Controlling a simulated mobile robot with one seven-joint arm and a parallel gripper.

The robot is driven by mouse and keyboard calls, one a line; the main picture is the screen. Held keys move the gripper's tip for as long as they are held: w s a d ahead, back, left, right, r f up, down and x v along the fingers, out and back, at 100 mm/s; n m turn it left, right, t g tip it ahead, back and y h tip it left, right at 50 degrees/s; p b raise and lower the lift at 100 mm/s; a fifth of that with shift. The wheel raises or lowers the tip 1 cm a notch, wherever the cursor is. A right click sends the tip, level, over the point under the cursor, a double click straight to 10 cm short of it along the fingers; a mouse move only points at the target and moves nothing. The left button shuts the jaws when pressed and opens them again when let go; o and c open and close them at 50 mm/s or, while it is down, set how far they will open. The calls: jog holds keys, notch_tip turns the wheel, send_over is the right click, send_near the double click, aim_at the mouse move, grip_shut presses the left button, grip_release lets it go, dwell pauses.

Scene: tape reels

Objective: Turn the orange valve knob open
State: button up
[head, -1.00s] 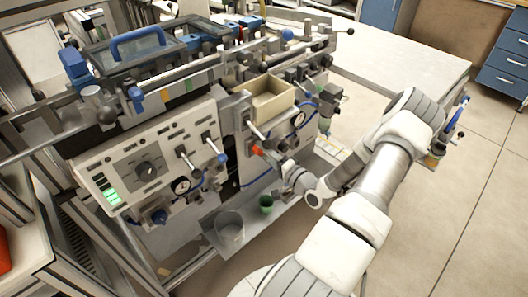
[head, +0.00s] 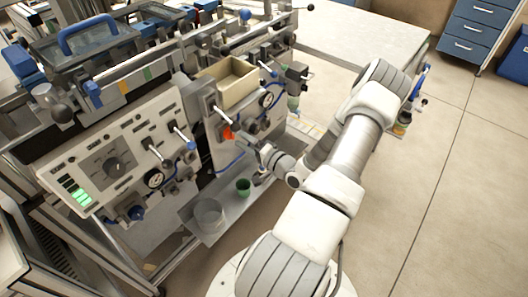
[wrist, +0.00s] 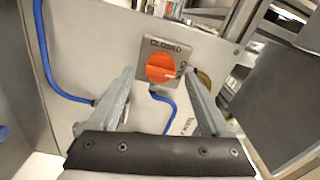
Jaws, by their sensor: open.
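The orange valve knob (wrist: 160,68) is round and sits on a grey plate marked "CLOSED" (wrist: 170,46) on a light panel in the wrist view. A pale pointer mark on the knob points to the right. In the head view the orange knob (head: 228,134) shows small at the panel's front, just left of my gripper. My gripper (wrist: 157,88) is open, with one finger to the left of the knob and one to its right in the picture. The fingers look apart from the knob, and nothing is between them. In the head view my gripper (head: 248,145) faces the panel.
Blue hoses (wrist: 55,75) run along the panel near the knob. A lever (head: 221,113) sticks out just above the knob. Below is a grey shelf (head: 228,212) with a clear beaker (head: 209,214) and a green cup (head: 243,187). An open beige bin (head: 235,90) is above.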

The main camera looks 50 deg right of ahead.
jog(key=s+d+p, duration=0.1)
jog(key=s, duration=1.4)
jog(key=shift+s+p, duration=0.2)
jog(key=shift+p, duration=0.1)
